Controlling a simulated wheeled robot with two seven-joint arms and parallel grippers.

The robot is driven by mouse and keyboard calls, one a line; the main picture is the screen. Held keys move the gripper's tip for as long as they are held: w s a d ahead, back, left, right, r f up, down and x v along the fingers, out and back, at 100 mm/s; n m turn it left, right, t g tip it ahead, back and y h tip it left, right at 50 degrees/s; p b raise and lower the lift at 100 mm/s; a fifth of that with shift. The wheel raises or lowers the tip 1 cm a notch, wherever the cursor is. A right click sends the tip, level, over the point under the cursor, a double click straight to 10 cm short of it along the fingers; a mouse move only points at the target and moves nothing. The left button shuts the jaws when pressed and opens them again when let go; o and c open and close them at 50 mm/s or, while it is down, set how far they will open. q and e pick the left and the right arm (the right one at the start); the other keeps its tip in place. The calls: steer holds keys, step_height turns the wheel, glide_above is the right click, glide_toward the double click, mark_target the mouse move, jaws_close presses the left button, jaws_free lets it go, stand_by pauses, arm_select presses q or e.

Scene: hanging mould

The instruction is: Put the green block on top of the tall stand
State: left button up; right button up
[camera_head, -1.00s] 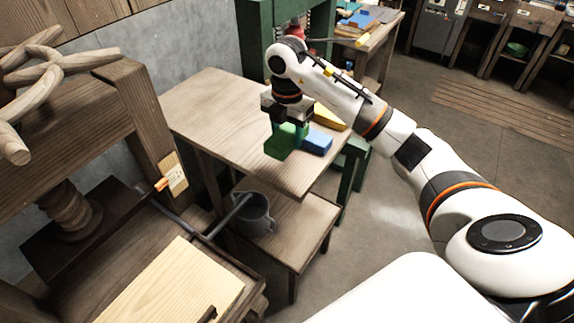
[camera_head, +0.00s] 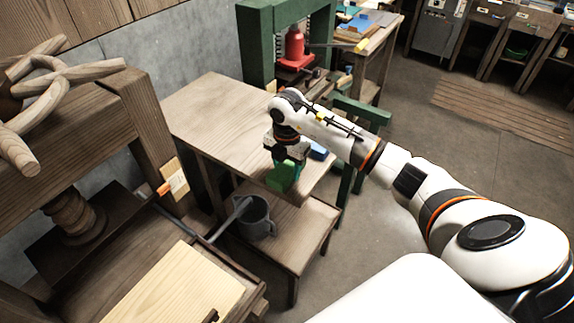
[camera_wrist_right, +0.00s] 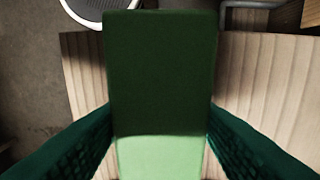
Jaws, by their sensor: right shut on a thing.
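The green block (camera_head: 281,176) is held by my right gripper (camera_head: 287,160) near the front edge of the wooden table (camera_head: 215,110). In the right wrist view the green block (camera_wrist_right: 160,75) fills the middle, between the two dark green fingers, with wood grain behind it. I cannot tell how high above the wood it is. No thing in view can be surely named as the tall stand. My left gripper is not in view.
A blue block (camera_head: 318,150) lies on the table just right of my gripper, partly hidden. A lower bench (camera_head: 292,245) holds a grey pot (camera_head: 257,217). A green press (camera_head: 258,45) stands behind the table. The table's left part is bare.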

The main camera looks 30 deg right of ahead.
mark_target(287, 165)
steer(key=o, duration=1)
steer(key=shift+o, duration=0.2)
steer(key=shift+r, duration=0.25)
steer(key=shift+w+r, duration=0.1)
steer(key=shift+r, duration=0.2)
step_height(287, 165, up, 11)
steer(key=b, duration=0.2)
